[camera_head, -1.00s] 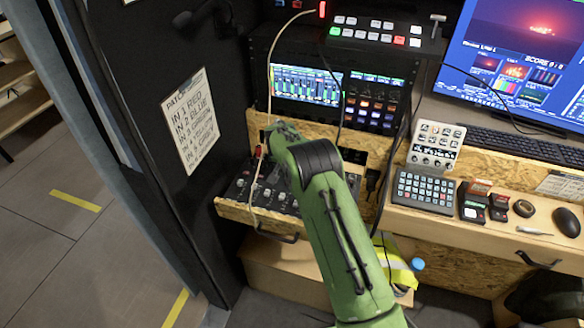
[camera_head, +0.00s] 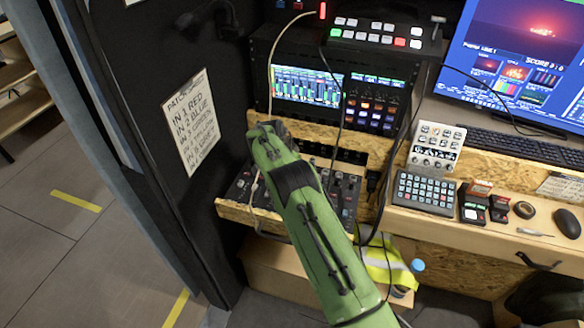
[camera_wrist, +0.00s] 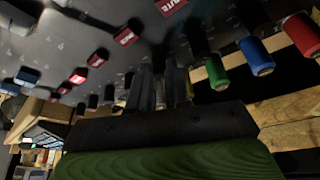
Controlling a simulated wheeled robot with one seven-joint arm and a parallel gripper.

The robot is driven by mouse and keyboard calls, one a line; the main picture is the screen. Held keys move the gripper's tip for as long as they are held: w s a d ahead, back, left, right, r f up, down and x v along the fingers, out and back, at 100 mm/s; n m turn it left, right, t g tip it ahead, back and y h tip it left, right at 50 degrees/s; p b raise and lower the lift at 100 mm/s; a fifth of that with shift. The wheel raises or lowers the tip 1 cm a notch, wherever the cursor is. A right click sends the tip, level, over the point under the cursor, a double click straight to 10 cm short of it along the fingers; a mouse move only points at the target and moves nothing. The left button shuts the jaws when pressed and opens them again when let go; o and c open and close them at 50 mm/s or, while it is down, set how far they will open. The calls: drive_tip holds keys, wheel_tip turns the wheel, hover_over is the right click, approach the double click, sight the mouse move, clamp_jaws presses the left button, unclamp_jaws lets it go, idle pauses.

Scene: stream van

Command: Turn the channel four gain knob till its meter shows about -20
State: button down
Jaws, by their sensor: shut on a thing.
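The mixer panel (camera_head: 238,190) with its knobs lies in the open wooden drawer, partly covered by my green arm. In the wrist view my gripper (camera_wrist: 161,88) reaches the dark panel (camera_wrist: 150,50), its fingers close together on a small dark knob. The knob is mostly hidden between the fingers, and I cannot read its channel label. In the head view my gripper is hidden behind the arm. The meter screen (camera_head: 306,88) above shows several green bars, too small to read a value.
Red mute buttons (camera_wrist: 125,36) and green (camera_wrist: 216,72), blue (camera_wrist: 257,56) and red (camera_wrist: 301,35) cylindrical plugs stand near the fingers. A thin cable (camera_head: 271,75) hangs over the drawer's left part. The desk with a keypad (camera_head: 424,193) is at the right.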

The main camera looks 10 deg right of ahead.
drive_tip(key=c, duration=1.1)
unclamp_jaws()
drive_tip(key=shift+r, duration=0.15)
drive_tip(key=p+v, duration=0.2)
drive_tip(key=v, duration=1.3)
drive_tip(key=shift+s+a+r+p, duration=0.1)
drive_tip(key=shift+a+r+p, duration=0.1)
drive_tip(key=shift+p, duration=0.15)
